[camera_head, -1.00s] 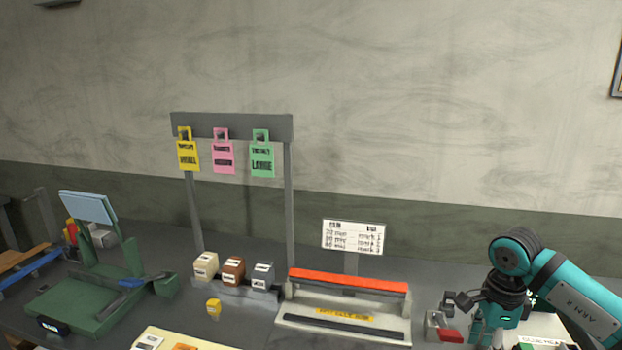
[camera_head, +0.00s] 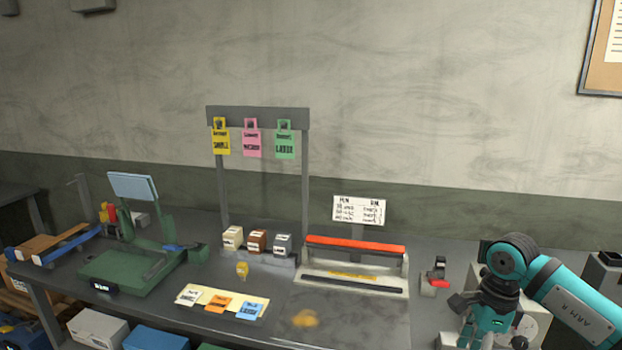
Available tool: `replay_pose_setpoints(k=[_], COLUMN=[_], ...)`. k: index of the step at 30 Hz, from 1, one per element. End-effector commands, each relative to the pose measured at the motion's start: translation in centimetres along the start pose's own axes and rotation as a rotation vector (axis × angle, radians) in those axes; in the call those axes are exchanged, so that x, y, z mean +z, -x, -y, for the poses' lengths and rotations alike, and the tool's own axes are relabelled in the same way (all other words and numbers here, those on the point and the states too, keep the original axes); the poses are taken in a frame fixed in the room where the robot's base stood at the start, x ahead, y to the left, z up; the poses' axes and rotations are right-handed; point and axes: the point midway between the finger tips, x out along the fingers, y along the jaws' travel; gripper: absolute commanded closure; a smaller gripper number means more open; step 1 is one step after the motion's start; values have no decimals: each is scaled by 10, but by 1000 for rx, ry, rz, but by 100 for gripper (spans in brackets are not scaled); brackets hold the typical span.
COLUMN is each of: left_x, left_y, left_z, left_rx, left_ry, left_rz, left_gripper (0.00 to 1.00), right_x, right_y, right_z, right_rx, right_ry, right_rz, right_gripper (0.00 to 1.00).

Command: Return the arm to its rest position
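My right arm (camera_head: 572,302) comes in from the right edge of the head view. Its gripper (camera_head: 468,300) is at the right end of the workbench (camera_head: 240,330), in front of a pale box-like device (camera_head: 535,325). The dark fingers point left and look empty, with a gap between them. It is apart from the small red-and-grey device (camera_head: 436,280) to its left. My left arm and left gripper are not in view.
A red-topped sealer (camera_head: 355,245) stands at the bench's middle right. A tag rack (camera_head: 257,116), small blocks (camera_head: 257,240), colored cards (camera_head: 220,304) and a green scale-like stand (camera_head: 135,268) lie left. Bins (camera_head: 98,328) sit below the bench.

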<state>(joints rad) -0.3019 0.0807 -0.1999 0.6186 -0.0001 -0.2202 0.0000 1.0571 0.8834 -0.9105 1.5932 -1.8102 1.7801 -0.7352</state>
Motion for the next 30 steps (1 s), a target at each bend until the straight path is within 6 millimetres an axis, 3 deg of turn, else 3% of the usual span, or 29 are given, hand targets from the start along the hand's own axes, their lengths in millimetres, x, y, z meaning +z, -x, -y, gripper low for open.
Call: replay_pose_setpoints(k=[7,14,17,20,21,23,24,26,30], left_x=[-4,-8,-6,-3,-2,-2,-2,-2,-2], left_y=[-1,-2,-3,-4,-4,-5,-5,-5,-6], left_z=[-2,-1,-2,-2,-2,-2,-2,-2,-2], left_rx=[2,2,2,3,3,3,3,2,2], left_ry=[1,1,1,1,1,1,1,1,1], left_rz=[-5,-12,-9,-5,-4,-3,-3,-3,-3], left_gripper=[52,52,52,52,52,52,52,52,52], right_x=[37,100,138,171,177,172,161,140,88], right_y=[-30,-72,-95,-127,-145,-183,-209,-246,-336], right_z=[-6,-16,-18,-10,-3,10,17,21,0], right_rx=[79,236,361,534,613,726,782,831,882], right_ry=[-60,-236,-423,-756,-946,-1279,-1491,-1753,-2283], right_rz=[171,481,697,959,1066,1206,1271,1326,1353], right_gripper=[52,52,52,52,52,52,52,52,52])
